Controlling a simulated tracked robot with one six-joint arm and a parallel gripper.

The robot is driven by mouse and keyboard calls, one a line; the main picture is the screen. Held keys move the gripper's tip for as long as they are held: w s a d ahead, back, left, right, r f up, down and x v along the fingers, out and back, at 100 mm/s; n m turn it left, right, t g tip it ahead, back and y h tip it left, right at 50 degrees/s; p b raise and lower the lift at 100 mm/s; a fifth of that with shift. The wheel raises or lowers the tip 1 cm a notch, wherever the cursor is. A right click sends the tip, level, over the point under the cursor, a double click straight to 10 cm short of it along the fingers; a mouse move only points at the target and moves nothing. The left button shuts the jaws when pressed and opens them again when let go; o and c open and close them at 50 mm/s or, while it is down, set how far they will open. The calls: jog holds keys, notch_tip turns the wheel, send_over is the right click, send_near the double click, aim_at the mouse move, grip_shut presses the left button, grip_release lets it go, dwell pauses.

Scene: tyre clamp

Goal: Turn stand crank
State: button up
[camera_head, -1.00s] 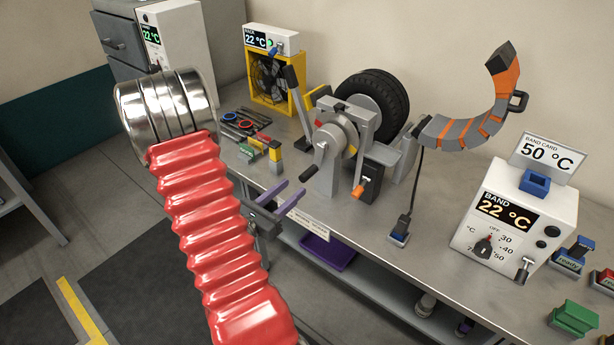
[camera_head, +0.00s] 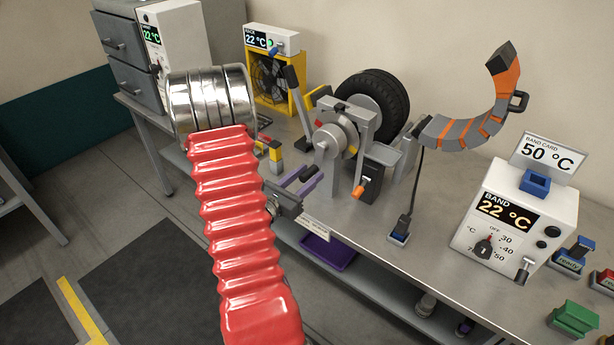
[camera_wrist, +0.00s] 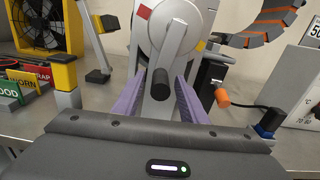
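The tyre stand (camera_head: 328,160) stands on the bench with a black tyre (camera_head: 376,100) behind its round hub. Its grey crank arm (camera_wrist: 176,45) slants down from the hub in the wrist view. The crank's black handle (camera_wrist: 160,84) points toward me at the lower end. My gripper (camera_head: 314,176) has two purple fingers, spread apart. In the wrist view my gripper (camera_wrist: 161,92) has the black handle in the gap between its fingers. I cannot tell whether either finger touches it. In the head view the handle is mostly hidden by the fingers.
An orange-tipped handle (camera_wrist: 222,98) is close right of the fingers. A black-ended grey bar (camera_wrist: 98,76) is close left. A yellow fan (camera_head: 270,82) stands behind. The orange-grey band (camera_head: 460,125) and its heater box (camera_head: 515,220) are right. Bench between them is mostly clear.

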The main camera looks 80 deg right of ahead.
jog(key=shift+c, duration=0.3)
grip_shut()
